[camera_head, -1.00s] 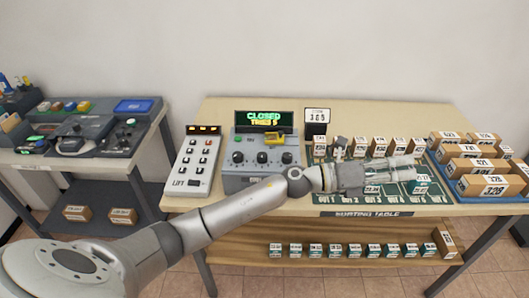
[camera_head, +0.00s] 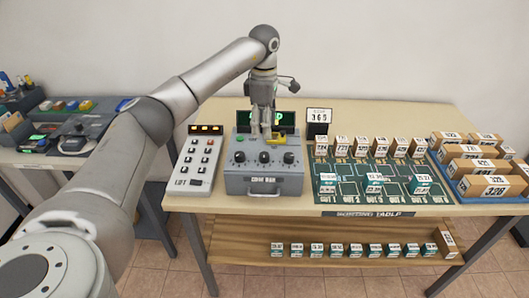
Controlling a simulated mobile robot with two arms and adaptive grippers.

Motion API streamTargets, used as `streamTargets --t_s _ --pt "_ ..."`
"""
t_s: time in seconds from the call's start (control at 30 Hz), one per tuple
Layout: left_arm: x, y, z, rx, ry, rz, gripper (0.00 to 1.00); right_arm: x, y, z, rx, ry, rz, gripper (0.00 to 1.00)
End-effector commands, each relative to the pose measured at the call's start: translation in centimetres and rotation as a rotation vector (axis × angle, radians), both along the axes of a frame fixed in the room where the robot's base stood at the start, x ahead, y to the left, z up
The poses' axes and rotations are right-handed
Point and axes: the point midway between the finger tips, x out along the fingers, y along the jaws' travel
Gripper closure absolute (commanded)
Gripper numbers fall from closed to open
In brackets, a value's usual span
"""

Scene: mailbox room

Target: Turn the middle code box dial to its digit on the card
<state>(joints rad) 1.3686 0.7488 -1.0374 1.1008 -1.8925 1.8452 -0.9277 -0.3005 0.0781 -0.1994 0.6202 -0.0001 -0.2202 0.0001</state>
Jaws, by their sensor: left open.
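The grey code box (camera_head: 262,184) stands on the table, with three black dials in a row on its top. The middle dial (camera_head: 264,157) shows clearly, with a dial on either side. The code card (camera_head: 319,116) stands behind the box to its right and appears to read 365. My left gripper (camera_head: 262,133) points down over the back of the box, just behind the middle dial. It is open and appears empty. My right gripper is out of view.
A yellow part (camera_head: 279,138) sits on the box right of my gripper. The lift keypad (camera_head: 196,160) stands close on the left. The sorting mat (camera_head: 345,185) with small boxes and a blue tray (camera_head: 465,186) of parcels lie to the right.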

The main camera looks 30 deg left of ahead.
Motion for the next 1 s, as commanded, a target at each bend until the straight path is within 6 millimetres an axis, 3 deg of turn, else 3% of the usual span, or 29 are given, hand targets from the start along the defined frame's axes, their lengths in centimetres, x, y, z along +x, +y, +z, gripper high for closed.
streamTargets --t_s 0.6,1.0 --pt "-0.1 0.0 -9.5 -0.001 0.005 0.0 0.49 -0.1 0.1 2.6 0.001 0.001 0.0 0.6" --pt "0.0 0.0 -10.7 0.001 0.001 0.0 0.49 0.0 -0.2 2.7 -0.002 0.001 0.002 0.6"
